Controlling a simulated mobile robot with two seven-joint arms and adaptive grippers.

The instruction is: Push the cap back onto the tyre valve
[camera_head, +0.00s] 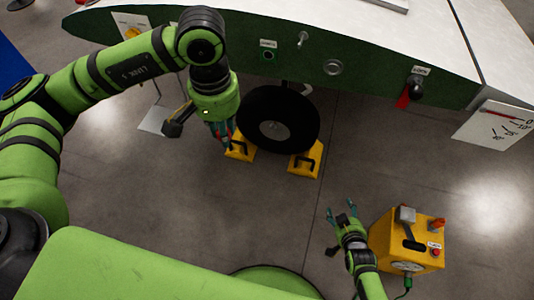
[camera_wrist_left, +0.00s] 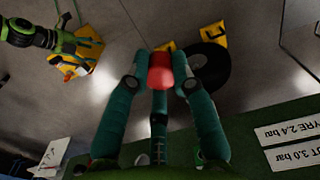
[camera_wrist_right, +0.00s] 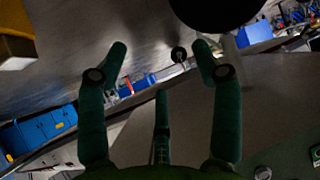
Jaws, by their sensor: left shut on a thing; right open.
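The black tyre (camera_head: 297,112) stands on the floor under the white and green body; it also shows in the left wrist view (camera_wrist_left: 222,66). My left gripper (camera_head: 222,141) is left of the tyre, its fingers pointing down. In the left wrist view the left gripper (camera_wrist_left: 160,66) is shut on a red cap (camera_wrist_left: 160,76), held between the fingertips. I cannot make out the tyre valve; the gripper's contact with the tyre cannot be told. My right gripper (camera_head: 343,212) is open and empty, low and right of the tyre; its spread fingers show in the right wrist view (camera_wrist_right: 158,58).
Yellow chocks (camera_head: 305,161) sit at the tyre's foot. A yellow box (camera_head: 392,242) with a gauge and levers stands beside my right gripper. The green panel (camera_head: 350,82) overhangs above the tyre. Grey floor (camera_head: 250,215) is clear in the middle.

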